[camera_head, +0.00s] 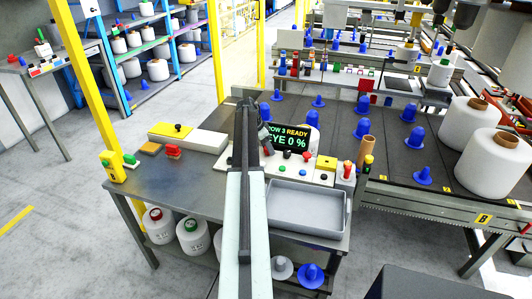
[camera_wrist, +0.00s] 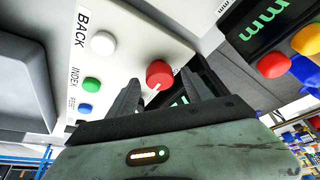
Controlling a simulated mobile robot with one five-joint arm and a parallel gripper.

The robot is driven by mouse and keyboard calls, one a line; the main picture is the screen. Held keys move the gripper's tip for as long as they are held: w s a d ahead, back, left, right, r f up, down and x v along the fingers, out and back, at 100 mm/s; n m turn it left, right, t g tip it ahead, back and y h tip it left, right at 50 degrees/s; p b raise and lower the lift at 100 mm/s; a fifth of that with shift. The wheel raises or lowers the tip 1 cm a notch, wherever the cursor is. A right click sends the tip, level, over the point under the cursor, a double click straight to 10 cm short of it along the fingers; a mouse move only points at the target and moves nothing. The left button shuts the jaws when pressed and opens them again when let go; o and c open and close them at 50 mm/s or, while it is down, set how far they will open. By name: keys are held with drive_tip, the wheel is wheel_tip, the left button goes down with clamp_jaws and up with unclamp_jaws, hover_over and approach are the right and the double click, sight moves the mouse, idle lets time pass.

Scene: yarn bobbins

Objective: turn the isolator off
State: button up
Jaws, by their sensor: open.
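My gripper (camera_wrist: 164,90) is open, with one dark finger on each side of the picture just below the knob. The knob shows between and beyond the fingertips; I cannot tell whether they touch it.
White, green and blue buttons line the panel beside the knob. A grey tray (camera_head: 305,208) stands in front of the panel. A red-topped post (camera_head: 347,170) and a brown tube (camera_head: 365,150) stand to the right.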

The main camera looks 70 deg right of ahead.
clamp_jaws()
drive_tip(key=shift+w+a, duration=0.1)
drive_tip(key=shift+a, duration=0.4)
drive_tip(key=shift+d+r, duration=0.1)
drive_tip(key=shift+d, duration=0.25)
drive_tip(key=shift+s+d+n, duration=0.1)
drive_tip(key=shift+s+n, duration=0.25)
drive_tip(key=shift+n, duration=0.15)
drive_tip(key=n, duration=0.2)
drive_tip(key=n+t+h, duration=0.1)
drive_tip(key=n, duration=0.1)
drive_tip(key=shift+s+t, duration=0.15)
drive_tip(key=shift+t, duration=0.15)
drive_tip(key=n+t, duration=0.1)
drive_tip(key=n, duration=0.2)
drive_tip(key=shift+s+n, duration=0.1)
drive_tip(key=shift+n, duration=0.3)
drive_tip(key=n+t, duration=0.2)
drive_tip(key=n, duration=0.3)
drive_tip(key=shift+s+d, duration=0.1)
drive_tip(key=shift+n+t+y, duration=0.7)
drive_tip(key=shift+n+t, duration=0.1)
drive_tip(key=shift+n, duration=1.2)
